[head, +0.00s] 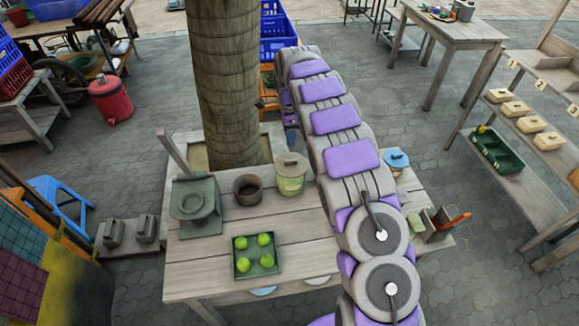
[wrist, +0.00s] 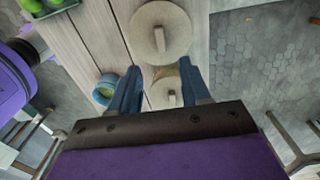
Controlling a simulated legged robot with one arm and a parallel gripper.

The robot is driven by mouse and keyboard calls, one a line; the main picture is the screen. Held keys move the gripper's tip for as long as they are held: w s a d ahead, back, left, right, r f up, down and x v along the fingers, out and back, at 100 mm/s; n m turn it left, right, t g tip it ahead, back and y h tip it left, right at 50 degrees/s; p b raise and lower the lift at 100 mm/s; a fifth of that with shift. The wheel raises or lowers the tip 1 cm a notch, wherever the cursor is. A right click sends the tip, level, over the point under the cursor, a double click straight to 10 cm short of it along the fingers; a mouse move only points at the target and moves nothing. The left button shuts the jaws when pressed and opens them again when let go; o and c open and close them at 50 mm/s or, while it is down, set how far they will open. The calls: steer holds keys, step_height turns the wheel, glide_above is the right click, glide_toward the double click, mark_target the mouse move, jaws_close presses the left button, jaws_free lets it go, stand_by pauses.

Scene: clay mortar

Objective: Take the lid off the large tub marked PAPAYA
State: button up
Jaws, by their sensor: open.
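In the wrist view, a large round beige lid (wrist: 160,32) with a raised bar handle lies ahead of my gripper. A smaller round beige lid (wrist: 165,93) with a similar handle shows between and below the fingers. My gripper (wrist: 160,74) is open, its two blue-grey fingers apart, with nothing held. Whether they touch anything cannot be told. In the head view, a pale green tub (head: 291,179) with a beige knobbed lid stands at the table's back, left of my arm. No PAPAYA marking is readable.
A tree trunk (head: 226,80) rises behind. A teal-rimmed cup (wrist: 105,88) is beside the left finger.

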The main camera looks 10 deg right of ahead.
steer(key=b, duration=0.1)
glide_above(290, 160)
step_height(290, 160, down, 6)
steer(key=shift+d+f, duration=0.15)
steer(key=shift+f, duration=0.05)
steer(key=shift+w+f+b, duration=0.1)
steer(key=shift+f+b, duration=0.8)
steer(key=shift+f, duration=1.8)
jaws_close()
